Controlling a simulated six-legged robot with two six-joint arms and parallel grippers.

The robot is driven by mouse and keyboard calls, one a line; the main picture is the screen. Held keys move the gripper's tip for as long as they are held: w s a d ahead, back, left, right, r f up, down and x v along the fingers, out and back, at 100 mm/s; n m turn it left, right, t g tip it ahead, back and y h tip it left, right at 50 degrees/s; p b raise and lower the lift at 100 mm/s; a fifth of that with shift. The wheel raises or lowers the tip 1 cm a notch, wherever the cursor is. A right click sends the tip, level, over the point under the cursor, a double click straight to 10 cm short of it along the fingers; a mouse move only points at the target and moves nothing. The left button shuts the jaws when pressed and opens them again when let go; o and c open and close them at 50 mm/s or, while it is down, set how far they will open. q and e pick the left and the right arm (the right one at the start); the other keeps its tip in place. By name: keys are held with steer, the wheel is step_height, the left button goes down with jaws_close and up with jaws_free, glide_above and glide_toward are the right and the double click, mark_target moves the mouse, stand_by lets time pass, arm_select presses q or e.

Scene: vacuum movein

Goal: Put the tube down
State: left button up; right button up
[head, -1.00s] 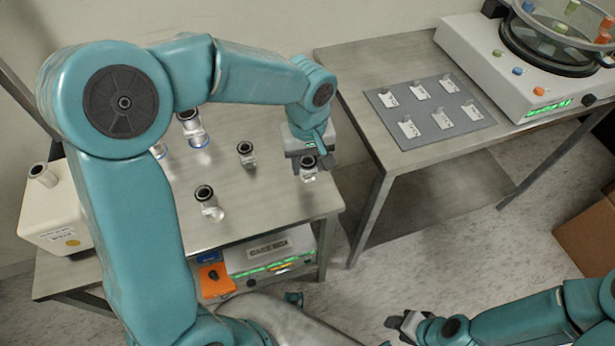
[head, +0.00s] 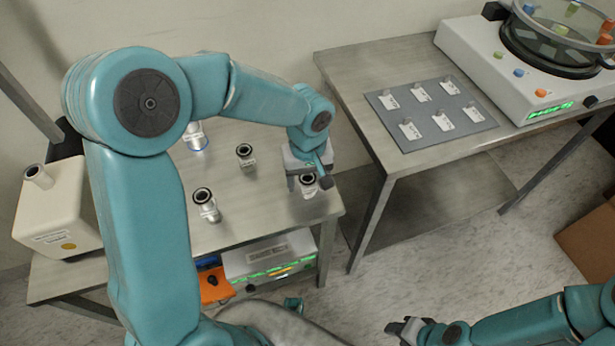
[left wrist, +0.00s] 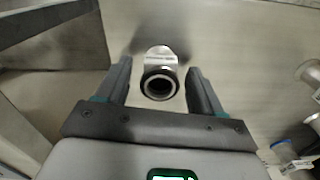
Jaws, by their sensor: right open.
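The tube, clear with a black-ringed open top and a pale label (head: 308,187), stands near the right front corner of the left steel table (head: 255,215). My left gripper (head: 308,179) is around it with fingers on either side. In the left wrist view the tube (left wrist: 160,82) is between the fingers of the gripper (left wrist: 159,75), with a gap on both sides. The left gripper is open and does not touch the tube. My right gripper (head: 402,328) is open and empty at the lower edge, over the floor.
Similar tubes (head: 245,155) and (head: 206,204) stand to the left on the same table. A cream device (head: 60,210) is at the far left. A second table (head: 350,65) at right holds a grey mat (head: 455,135) with several labels and a white machine (head: 470,45).

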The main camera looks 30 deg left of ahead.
mark_target(307, 178)
arm_select(q)
steer(key=shift+w+r+p, duration=0.1)
steer(key=shift+r+p, duration=0.2)
steer(key=shift+r, duration=0.1)
step_height(307, 178, up, 12)
steer(key=p, duration=0.2)
steer(key=shift+f, duration=0.25)
